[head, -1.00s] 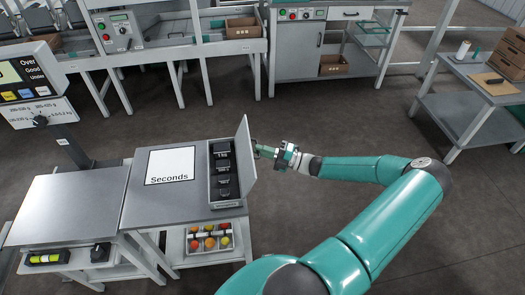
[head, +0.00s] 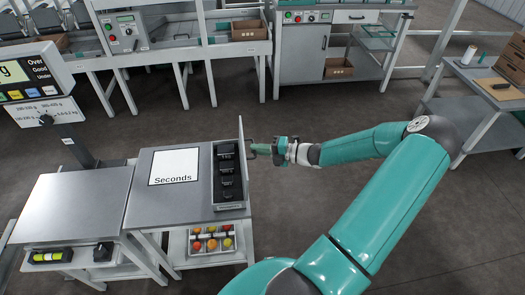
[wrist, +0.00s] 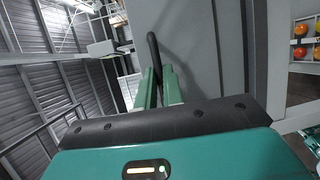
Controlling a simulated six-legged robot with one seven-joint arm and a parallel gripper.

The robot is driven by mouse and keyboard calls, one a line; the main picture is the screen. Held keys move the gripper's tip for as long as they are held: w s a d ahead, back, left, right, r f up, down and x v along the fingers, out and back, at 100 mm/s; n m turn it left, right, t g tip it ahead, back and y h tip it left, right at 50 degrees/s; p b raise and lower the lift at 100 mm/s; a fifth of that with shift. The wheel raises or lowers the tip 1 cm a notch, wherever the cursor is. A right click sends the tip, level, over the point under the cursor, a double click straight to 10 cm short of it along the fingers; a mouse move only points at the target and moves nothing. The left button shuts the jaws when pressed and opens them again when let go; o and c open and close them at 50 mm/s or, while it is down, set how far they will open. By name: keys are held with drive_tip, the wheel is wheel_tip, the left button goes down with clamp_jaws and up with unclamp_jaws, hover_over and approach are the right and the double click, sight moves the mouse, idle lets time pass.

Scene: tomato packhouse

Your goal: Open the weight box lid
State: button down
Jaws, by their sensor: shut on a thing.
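The weight box (head: 229,207) stands at the right end of the grey table, with several dark weights (head: 227,168) in a row inside. Its lid (head: 243,150) stands up, near vertical, along the box's right side. My gripper (head: 260,149) is to the right of the lid, level with its outer face. In the wrist view my gripper (wrist: 158,88) is shut on the dark lid handle (wrist: 153,55), which rises between the green fingers. The grey lid panel (wrist: 200,60) fills the area beside it.
A white "Seconds" sheet (head: 174,167) lies on the table left of the box. A tray of tomatoes (head: 212,241) sits on the shelf below. A scale (head: 72,190) stands at the left. Open floor lies to the right, below my arm.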

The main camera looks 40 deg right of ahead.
drive_tip(key=shift+w+a+r+g, duration=0.2)
drive_tip(key=shift+a+r+g, duration=0.05)
drive_tip(key=shift+g, duration=0.05)
drive_tip(key=c, duration=1.5)
unclamp_jaws()
drive_tip(key=v, duration=1.4)
drive_tip(key=shift+a+r, duration=0.1)
drive_tip(key=shift+a, duration=0.05)
